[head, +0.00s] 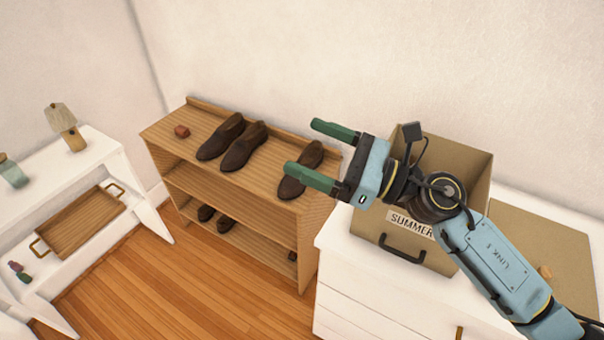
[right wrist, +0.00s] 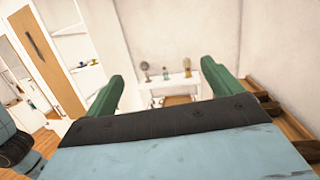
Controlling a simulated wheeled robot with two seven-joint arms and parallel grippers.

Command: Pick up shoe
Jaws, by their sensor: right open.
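Brown shoes lie on the top of a wooden shoe rack in the head view. A single shoe (head: 301,170) lies toward the rack's right end. My right gripper (head: 322,154) is open and empty, its green fingers pointing left. In the picture its fingers overlap the area of the single shoe, with the lower finger covering part of it. The right wrist view shows both fingers (right wrist: 165,92) apart with nothing between them. My left gripper is not in view.
The wooden rack (head: 215,185) has more shoes (head: 226,224) on a lower shelf and a small reddish object (head: 182,131) on top. A box labelled SUMMER (head: 455,165) stands on a white dresser (head: 365,305).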

